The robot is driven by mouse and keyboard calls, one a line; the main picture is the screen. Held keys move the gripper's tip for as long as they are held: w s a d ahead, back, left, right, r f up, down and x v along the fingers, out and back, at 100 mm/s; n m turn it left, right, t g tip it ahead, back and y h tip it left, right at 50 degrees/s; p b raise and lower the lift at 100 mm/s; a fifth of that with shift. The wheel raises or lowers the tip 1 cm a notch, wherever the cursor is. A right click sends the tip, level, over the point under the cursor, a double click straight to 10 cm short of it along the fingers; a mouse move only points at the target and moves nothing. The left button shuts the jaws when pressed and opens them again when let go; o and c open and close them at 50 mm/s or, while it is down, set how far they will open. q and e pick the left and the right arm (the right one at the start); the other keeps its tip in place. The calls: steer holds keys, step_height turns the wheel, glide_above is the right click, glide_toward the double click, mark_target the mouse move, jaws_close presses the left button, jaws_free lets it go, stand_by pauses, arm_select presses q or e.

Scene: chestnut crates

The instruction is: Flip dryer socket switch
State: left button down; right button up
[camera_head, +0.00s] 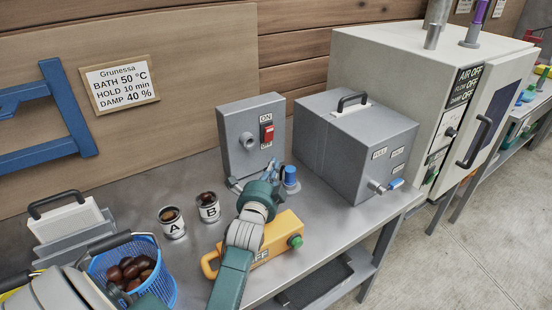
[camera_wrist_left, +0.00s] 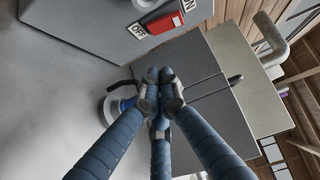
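The red rocker switch (camera_head: 267,132) is on the front of an upright grey box (camera_head: 237,140), between the words ON above and OFF below. I cannot tell which side is pressed. My left gripper (camera_head: 272,171) is just below and in front of the switch, apart from it. In the left wrist view the switch (camera_wrist_left: 166,19) shows at the top, beyond the fingertips. The blue fingers of the left gripper (camera_wrist_left: 160,86) meet at their tips with nothing seen between them. My right gripper is not in view.
A grey lidded tank (camera_head: 325,150) with a blue-handled tap stands right of the box. A white cabinet (camera_head: 390,75) whose panel reads OFF stands beyond. Cans A (camera_head: 173,224) and B (camera_head: 209,208), a yellow unit (camera_head: 275,243) and a blue basket (camera_head: 165,282) of chestnuts stand around the arm.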

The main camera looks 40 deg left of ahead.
arm_select(q)
steer(key=v, duration=0.3)
steer(key=shift+f, duration=0.15)
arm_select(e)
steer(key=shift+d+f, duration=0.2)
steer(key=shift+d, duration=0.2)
arm_select(q)
steer(key=shift+d, duration=0.1)
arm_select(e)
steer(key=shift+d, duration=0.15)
